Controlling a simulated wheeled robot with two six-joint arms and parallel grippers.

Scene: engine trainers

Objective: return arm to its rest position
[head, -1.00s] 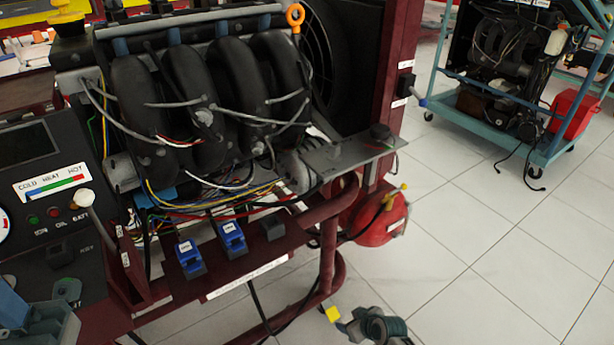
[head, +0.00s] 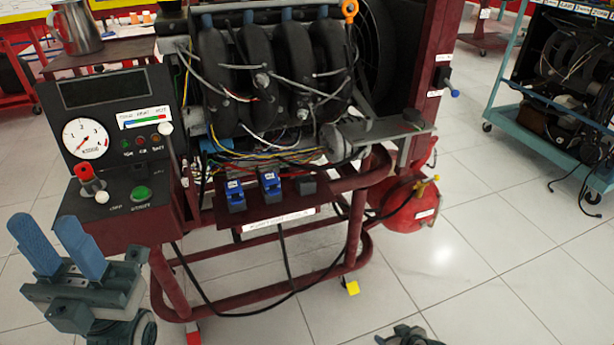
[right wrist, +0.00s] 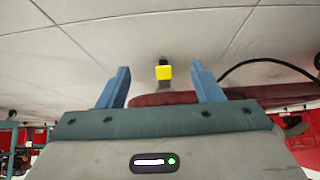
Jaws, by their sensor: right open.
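My left gripper (head: 50,225) is at the lower left of the head view. Its two blue fingers stand apart and point up, with nothing between them. It is in front of the control box (head: 130,215) of the engine trainer and looks apart from it. My right gripper (right wrist: 159,70) shows in the right wrist view with its blue fingers apart and empty. A yellow-capped foot (right wrist: 163,72) of the trainer frame appears beyond them, with floor around it. In the head view only a small dark part of my right arm (head: 408,337) shows at the bottom edge.
The engine trainer's red frame (head: 355,230) fills the middle, with a red round tank (head: 400,212) at its right. A metal jug (head: 78,35) stands at the upper left. A blue cart (head: 505,95) is at the far right. The tiled floor (head: 500,260) at the lower right is clear.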

